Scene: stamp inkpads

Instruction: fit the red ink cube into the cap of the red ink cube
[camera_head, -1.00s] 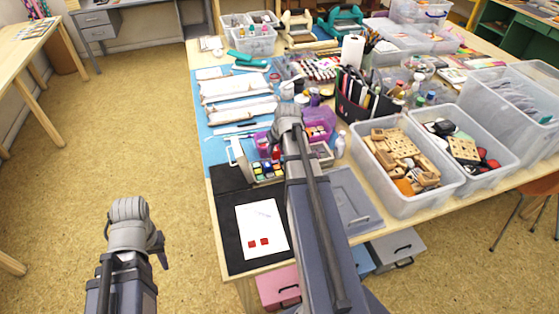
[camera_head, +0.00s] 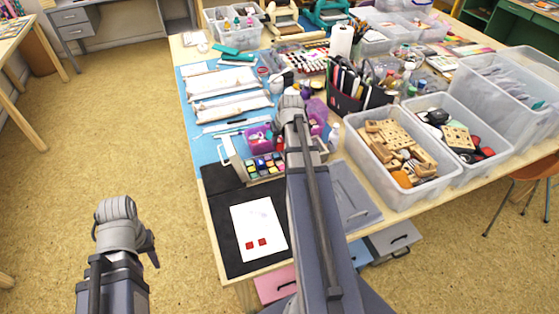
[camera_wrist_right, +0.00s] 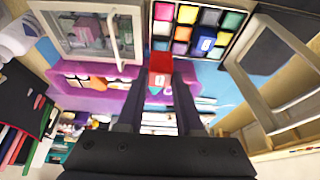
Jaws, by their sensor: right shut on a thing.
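A red ink cube (camera_wrist_right: 160,64) is between the fingertips of my right gripper (camera_wrist_right: 158,85) in the right wrist view. The gripper is shut on it above the table. In the head view my right wrist (camera_head: 292,108) hides the fingers and the cube. I cannot make out which piece is the red cube's cap. My left gripper (camera_head: 140,245) hangs off the table's left side; its fingers are unclear.
A white sheet (camera_head: 258,222) with two red squares lies on a black mat (camera_head: 225,250). A purple container (camera_head: 258,139) stands behind the ink tray; a purple edge (camera_wrist_right: 75,68) is close to the gripper in the wrist view. Clear bins (camera_head: 400,195) stand to the right.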

